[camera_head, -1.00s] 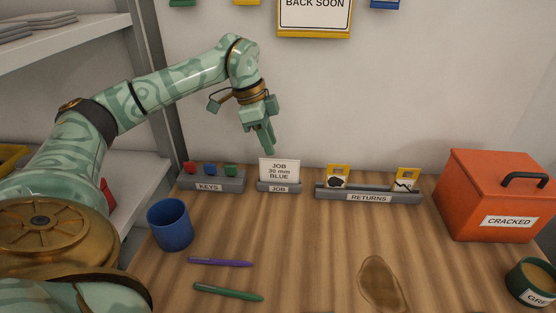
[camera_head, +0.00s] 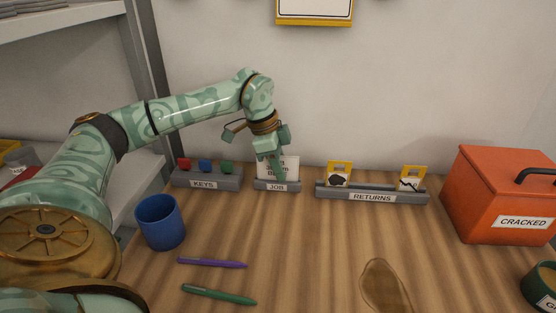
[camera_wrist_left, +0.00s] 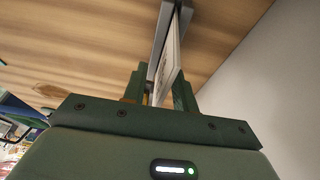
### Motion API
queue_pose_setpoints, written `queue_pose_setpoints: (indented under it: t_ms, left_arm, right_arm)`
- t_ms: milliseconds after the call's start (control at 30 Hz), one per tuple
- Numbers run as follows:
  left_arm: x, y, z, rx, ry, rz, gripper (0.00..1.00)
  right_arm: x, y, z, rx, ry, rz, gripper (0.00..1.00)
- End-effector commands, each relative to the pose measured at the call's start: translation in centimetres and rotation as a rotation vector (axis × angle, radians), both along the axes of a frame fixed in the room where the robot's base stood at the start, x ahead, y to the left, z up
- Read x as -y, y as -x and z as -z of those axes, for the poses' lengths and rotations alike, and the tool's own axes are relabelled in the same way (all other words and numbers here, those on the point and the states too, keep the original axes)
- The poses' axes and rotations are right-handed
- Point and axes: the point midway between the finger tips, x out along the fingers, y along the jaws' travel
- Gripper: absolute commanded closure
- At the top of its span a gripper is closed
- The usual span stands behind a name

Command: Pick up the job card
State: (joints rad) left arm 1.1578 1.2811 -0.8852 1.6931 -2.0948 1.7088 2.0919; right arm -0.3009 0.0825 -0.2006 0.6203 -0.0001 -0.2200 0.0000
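The white job card (camera_head: 291,164) stands upright in its grey holder labelled JOB (camera_head: 277,186), on the wooden table near the wall. My left gripper (camera_head: 273,166) has its fingers lowered at the card and hides much of its lettering in the head view. In the left wrist view, the card (camera_wrist_left: 167,67) rises edge-on between the two green fingers of the left gripper (camera_wrist_left: 160,92). The fingers stand apart with a gap about the card, so the gripper looks open around it. My right gripper is not in view.
A grey KEYS holder (camera_head: 230,181) with coloured pieces is left of the card, and a RETURNS rack (camera_head: 345,193) with two yellow-topped cards is right. A blue cup (camera_head: 161,222), purple pen (camera_head: 212,263), green pen (camera_head: 219,294) and orange CRACKED box (camera_head: 502,190) also stand or lie here.

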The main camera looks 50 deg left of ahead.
Motion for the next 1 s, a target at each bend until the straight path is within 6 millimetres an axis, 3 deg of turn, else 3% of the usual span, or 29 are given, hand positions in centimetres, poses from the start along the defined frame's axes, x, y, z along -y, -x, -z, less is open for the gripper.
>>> queue_pose_setpoints:
  t_ms: [667, 700, 800, 1000]
  left_arm:
    - [-0.02, 0.0, 0.53, 0.0, 0.0, 0.0, 0.72]
    - [-0.02, 0.0, 0.53, 0.0, 0.0, 0.0, 0.75]
    - [-0.01, 0.0, 0.52, 0.0, 0.0, 0.0, 1.0]
    - [-0.01, 0.0, 0.51, 0.0, 0.0, 0.0, 1.0]
  right_arm:
    - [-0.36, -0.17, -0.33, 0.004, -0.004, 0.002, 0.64]
    - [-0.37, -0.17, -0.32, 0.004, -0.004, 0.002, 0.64]
    - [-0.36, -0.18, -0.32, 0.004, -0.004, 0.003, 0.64]
    - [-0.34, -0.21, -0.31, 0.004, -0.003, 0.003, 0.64]
